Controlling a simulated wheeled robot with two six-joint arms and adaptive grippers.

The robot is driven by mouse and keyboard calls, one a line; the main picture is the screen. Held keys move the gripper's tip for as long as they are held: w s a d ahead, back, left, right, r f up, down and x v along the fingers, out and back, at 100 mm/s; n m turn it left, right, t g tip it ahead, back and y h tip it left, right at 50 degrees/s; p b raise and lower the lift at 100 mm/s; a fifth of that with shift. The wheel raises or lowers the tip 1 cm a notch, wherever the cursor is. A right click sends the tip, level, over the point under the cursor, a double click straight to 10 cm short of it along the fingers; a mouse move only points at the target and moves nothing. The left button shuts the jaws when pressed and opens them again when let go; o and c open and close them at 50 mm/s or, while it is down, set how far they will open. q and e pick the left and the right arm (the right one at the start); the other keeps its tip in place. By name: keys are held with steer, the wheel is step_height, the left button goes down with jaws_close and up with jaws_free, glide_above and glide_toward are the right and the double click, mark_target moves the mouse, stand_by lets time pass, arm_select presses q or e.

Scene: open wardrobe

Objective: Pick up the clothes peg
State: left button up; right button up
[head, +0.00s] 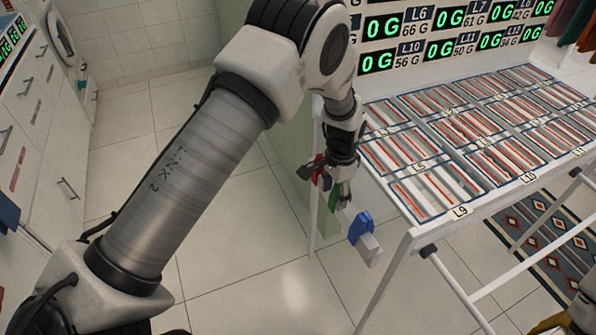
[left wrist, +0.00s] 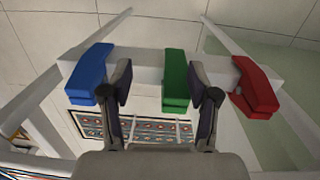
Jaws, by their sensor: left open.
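Three clothes pegs sit in a row on a white rail (left wrist: 142,66): a blue peg (left wrist: 90,72), a green peg (left wrist: 174,84) and a red peg (left wrist: 256,88). In the head view the blue peg (head: 360,226) is nearest me, the green peg (head: 333,198) is partly hidden by my gripper, and the red peg (head: 319,173) is behind. My left gripper (left wrist: 162,76) is open, with its fingers on either side of the green peg, closer to it on the right. Whether they touch it cannot be told. It reaches down from above in the head view (head: 338,180).
A white rack table (head: 405,200) with several labelled slotted trays stands right of the pegs. A panel with green digits (head: 430,48) rises behind it. A patterned rug (head: 545,245) lies under the table. White cabinets (head: 30,110) line the left. The tiled floor between is clear.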

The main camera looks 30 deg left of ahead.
arm_select(q)
steer(key=shift+t, duration=0.3)
steer(key=w+r, duration=0.2)
steer(key=r, duration=0.1)
steer(key=w+r, duration=0.2)
steer(key=shift+r, duration=0.25)
steer(key=shift+d, duration=0.1)
step_height(320, 180, down, 6)
steer(key=shift+f+p, duration=0.2)
steer(key=shift+p, duration=0.65)
steer(key=shift+d+f, duration=0.15)
steer(key=shift+f, duration=0.2)
steer(key=c, duration=1)
arm_select(e)
steer(key=shift+w+a+r, duration=0.2)
steer(key=shift+r, duration=0.3)
steer(key=shift+w+a+r, duration=0.15)
steer(key=shift+w+r, duration=0.05)
steer(key=shift+r, duration=0.25)
